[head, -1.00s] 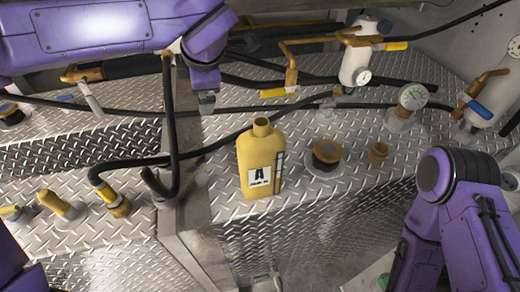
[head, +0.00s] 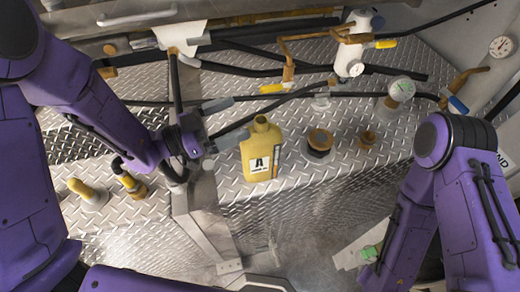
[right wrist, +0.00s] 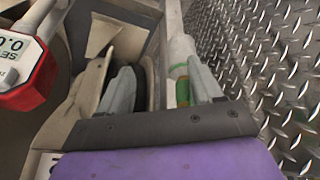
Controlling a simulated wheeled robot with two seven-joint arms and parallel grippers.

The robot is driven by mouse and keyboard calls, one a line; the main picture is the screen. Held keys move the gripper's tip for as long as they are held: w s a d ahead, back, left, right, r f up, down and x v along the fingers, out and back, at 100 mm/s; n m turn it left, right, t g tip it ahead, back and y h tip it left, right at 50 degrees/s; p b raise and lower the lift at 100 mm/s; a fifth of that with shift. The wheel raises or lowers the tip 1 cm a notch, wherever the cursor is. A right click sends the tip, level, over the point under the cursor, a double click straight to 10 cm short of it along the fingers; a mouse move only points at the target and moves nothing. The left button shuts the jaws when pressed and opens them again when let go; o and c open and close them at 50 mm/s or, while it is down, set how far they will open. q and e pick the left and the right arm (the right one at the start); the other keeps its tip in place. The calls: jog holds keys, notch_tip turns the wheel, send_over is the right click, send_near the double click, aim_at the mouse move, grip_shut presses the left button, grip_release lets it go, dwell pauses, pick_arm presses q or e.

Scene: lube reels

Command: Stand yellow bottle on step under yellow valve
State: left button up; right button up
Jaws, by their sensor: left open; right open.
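The yellow bottle (head: 262,150), with a black-and-white "A" label, stands upright on the diamond-plate step (head: 300,190) in the head view. My left gripper (head: 238,116) is open just left of the bottle's neck. Its fingers point right, the lower fingertip close by the bottle's shoulder; I cannot tell whether it touches. Two yellow valve handles show behind: one at upper right (head: 385,43) by a white cylinder, one left of it (head: 272,88). My right gripper (right wrist: 162,85) is open in the right wrist view, low beside the step, with no bottle between its fingers.
An orange-capped filler (head: 319,142) and a small brass fitting (head: 367,138) stand right of the bottle. A gauge (head: 401,90) stands behind them. Black hoses (head: 290,98) cross behind the bottle. A red-rimmed digital meter (right wrist: 25,60) lies left of my right gripper.

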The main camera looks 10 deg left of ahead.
aim_at(261, 135)
pick_arm(q)
notch_tip(261, 135, down, 6)
jog(key=s+m+g+b, duration=0.1)
jog(key=s+g+b, duration=0.1)
jog(key=g, duration=0.1)
jog(key=p+x, duration=0.2)
jog(key=x, duration=0.1)
jog(key=r+p+x, duration=0.1)
jog(key=x, duration=0.1)
jog(key=shift+d, duration=0.25)
jog(key=shift+w+d+f+p, duration=0.2)
jog(key=shift+w+d, duration=0.15)
jog(key=shift+d, duration=0.15)
jog(key=shift+w+d+f+p, duration=0.2)
jog(key=shift+w+d, duration=0.2)
jog(key=shift+d, duration=0.1)
jog(key=shift+s, duration=0.15)
jog(key=shift+c, duration=1.2)
jog(key=c, duration=1.5)
jog(key=shift+r, duration=0.1)
grip_shut()
pick_arm(e)
jog(key=shift+w+f, duration=0.2)
jog(key=shift+w, duration=0.2)
pick_arm(q)
jog(key=shift+r, duration=0.15)
pick_arm(e)
jog(key=shift+r, duration=0.15)
